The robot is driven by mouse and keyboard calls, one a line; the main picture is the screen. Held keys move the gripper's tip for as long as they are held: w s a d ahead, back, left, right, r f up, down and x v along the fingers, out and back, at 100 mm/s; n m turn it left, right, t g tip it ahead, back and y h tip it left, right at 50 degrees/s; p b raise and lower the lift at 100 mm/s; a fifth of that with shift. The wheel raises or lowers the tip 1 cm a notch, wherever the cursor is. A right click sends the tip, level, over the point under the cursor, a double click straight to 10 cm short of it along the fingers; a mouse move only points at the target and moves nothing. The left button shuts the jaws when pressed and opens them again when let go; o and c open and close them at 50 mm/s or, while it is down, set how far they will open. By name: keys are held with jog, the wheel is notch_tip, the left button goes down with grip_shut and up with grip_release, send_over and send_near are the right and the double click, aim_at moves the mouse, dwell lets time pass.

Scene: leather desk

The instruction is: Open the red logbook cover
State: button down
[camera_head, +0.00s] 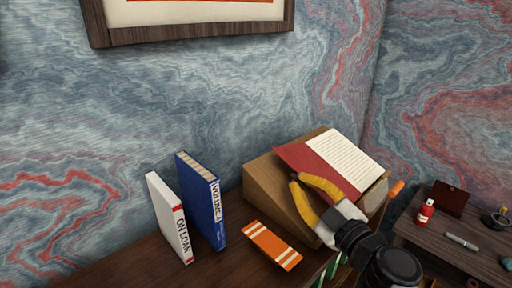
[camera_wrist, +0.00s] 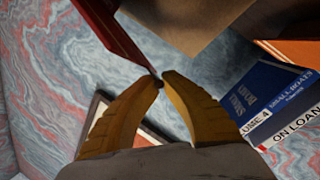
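The red logbook (camera_head: 302,157) lies on a slanted wooden stand, with its red cover to the left and a white lined page (camera_head: 345,158) bare to the right. The cover stands open by an angle I cannot judge. My gripper (camera_head: 296,180) has its yellow fingers at the cover's lower left part, hiding some of it. In the wrist view the fingertips (camera_wrist: 160,78) are together, and the red cover (camera_wrist: 115,35), seen nearly edge-on, narrows to a corner right at them. It seems to touch the tips; I see no clear grip on it.
A side table at the right holds a red bottle (camera_head: 425,211) and small items. A framed picture hangs on the wall.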

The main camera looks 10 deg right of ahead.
jog(key=shift+w+a+f+b, duration=0.1)
jog(key=shift+a+f+b, duration=0.15)
jog(key=shift+f+b, duration=0.3)
jog(key=shift+w+a+f+b, duration=0.1)
jog(key=shift+a+f+b, duration=0.2)
jog(key=shift+f, duration=0.35)
jog(key=shift+w+a+f+b, duration=0.1)
jog(key=shift+a+f+b, duration=0.15)
jog(key=shift+f+b, duration=0.3)
jog(key=shift+f, duration=0.1)
jog(key=c, duration=1.2)
grip_release()
notch_tip(320, 180, up, 10)
